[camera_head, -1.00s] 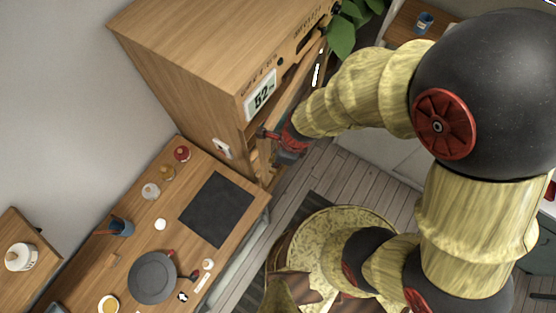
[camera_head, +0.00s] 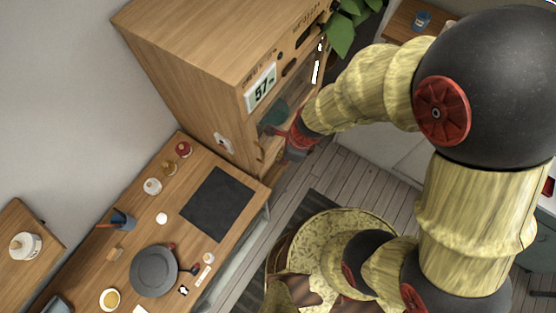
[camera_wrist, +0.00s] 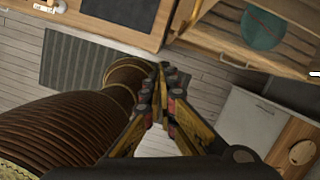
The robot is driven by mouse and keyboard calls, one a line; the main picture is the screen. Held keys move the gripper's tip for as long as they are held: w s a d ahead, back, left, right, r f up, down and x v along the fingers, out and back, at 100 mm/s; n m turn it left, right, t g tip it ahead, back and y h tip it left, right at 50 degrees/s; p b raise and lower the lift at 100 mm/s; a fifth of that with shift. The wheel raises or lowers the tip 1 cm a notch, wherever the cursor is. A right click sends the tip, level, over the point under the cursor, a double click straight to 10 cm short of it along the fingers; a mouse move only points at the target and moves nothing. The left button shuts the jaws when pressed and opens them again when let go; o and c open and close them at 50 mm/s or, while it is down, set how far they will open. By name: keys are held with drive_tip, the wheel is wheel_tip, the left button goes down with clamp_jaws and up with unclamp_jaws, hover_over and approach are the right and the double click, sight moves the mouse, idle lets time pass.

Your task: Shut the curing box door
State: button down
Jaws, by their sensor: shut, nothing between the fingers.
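The curing box (camera_head: 190,70) is the tall wooden cabinet at the top centre of the head view, with a lit display (camera_head: 261,87) reading 57. Its wood-framed, see-through door (camera_wrist: 250,50) spans the front in the wrist view and looks close to the box. I cannot tell if it is flush. A teal round thing (camera_wrist: 262,30) shows through it, also in the head view (camera_head: 273,114). My gripper (camera_wrist: 163,68) is shut and empty in front of the door's lower part. In the head view my gripper (camera_head: 272,131) partly hides the door. Contact is unclear.
A wooden table (camera_head: 130,240) with a dark mat (camera_head: 219,203), a grey plate (camera_head: 153,271) and several small jars stands left of the box. A leafy plant (camera_head: 345,30) is beside the box. Grey plank floor (camera_head: 370,185) lies open in front.

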drive_tip(key=s+p+v, duration=0.1)
drive_tip(key=v, duration=0.9)
drive_tip(key=shift+a+p, duration=0.15)
drive_tip(key=shift+p, duration=0.15)
